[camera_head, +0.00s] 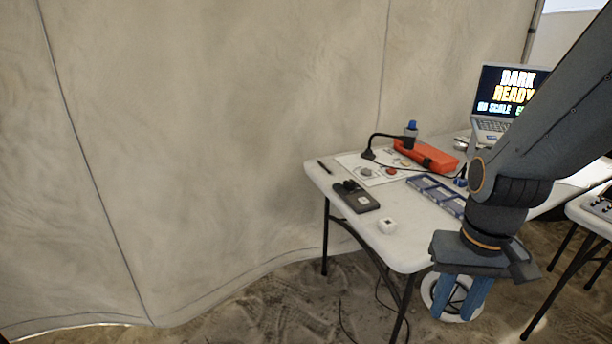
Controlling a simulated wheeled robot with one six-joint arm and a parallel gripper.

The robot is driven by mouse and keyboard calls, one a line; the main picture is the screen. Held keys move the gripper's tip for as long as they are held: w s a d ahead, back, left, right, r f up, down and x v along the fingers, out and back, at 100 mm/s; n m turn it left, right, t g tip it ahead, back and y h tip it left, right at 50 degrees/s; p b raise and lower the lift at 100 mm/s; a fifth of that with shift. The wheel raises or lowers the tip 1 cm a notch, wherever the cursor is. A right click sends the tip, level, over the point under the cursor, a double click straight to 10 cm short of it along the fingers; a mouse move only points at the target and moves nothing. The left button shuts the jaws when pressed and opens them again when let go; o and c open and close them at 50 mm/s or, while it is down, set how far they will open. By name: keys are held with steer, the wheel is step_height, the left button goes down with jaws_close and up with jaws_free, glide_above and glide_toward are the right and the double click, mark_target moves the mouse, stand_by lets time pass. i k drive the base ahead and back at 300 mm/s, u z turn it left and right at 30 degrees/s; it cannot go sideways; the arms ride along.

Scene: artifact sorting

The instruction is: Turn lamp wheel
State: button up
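My gripper (459,310) hangs at the lower right, pointing down, with its two blue fingers apart. A round white wheel-like ring (426,289) with dark parts inside it shows behind and between the fingers, beyond the table's front edge. The fingers cover part of this ring, and I cannot tell whether they touch it. I cannot tell for certain that this ring is the lamp wheel. No other wheel is clear in view.
Another table (590,216) stands at the right. Sandy floor is clear in front; a fabric wall is behind.

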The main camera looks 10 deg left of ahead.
mark_target(349, 185)
steer(key=u, duration=0.2)
steer(key=i, duration=1.1)
steer(key=z, duration=0.25)
